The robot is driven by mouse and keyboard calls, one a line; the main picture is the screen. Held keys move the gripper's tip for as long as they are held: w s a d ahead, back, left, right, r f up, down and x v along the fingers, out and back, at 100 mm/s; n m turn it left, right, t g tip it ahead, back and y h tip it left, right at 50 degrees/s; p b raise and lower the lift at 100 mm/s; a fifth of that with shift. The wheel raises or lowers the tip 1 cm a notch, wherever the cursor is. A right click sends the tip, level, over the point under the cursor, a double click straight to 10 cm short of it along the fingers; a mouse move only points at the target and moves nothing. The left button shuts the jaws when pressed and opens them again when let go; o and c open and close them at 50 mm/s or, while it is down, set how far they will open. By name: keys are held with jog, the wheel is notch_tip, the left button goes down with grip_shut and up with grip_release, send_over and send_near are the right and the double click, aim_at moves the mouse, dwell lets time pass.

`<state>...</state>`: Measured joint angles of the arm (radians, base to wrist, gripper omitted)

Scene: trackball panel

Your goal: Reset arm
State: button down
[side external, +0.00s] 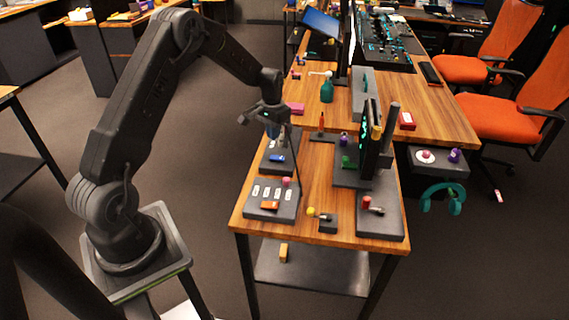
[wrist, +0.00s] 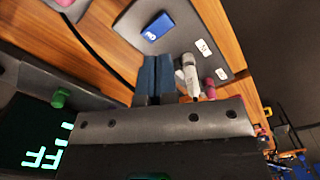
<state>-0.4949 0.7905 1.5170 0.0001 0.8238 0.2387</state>
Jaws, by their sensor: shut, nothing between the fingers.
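My gripper (side external: 273,132) hangs above the far-left panel on the wooden table in the side external view. Its dark blue fingers (wrist: 155,75) are together and empty in the wrist view. Below them is a grey panel (wrist: 130,28) with a blue block (wrist: 158,26), apart from the fingertips in the picture. A white-grey lever or switch (wrist: 188,72) and a pink knob (wrist: 208,88) show just right of the fingers. The blue block also shows in the side external view (side external: 277,158), below my gripper. I cannot tell the exact height of the fingertips.
A nearer panel (side external: 255,212) holds an orange block (side external: 269,205). An upright screen (side external: 370,138) and a dark post (side external: 389,125) stand to the right, with a green knob (side external: 348,162) beside them. A green bottle (side external: 327,91) stands behind. Free floor lies left of the table.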

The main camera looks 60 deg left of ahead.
jog(key=s+d+r+m+t, duration=0.1)
jog(key=s+d+r, duration=0.3)
jog(key=d+r, duration=0.4)
jog(key=s+d+r+t, duration=0.1)
jog(key=s+d+r, duration=0.4)
jog(key=r, duration=0.6)
jog(key=s+d+r+m+t, duration=0.1)
jog(key=s+d+r, duration=0.1)
jog(key=s+d, duration=0.3)
jog(key=s+d+r+m+t, duration=0.1)
jog(key=s+d, duration=0.5)
jog(key=s, duration=0.6)
jog(key=shift+s+d+r+t, duration=0.25)
jog(key=shift+d+r+t, duration=0.05)
jog(key=shift+r+t, duration=0.4)
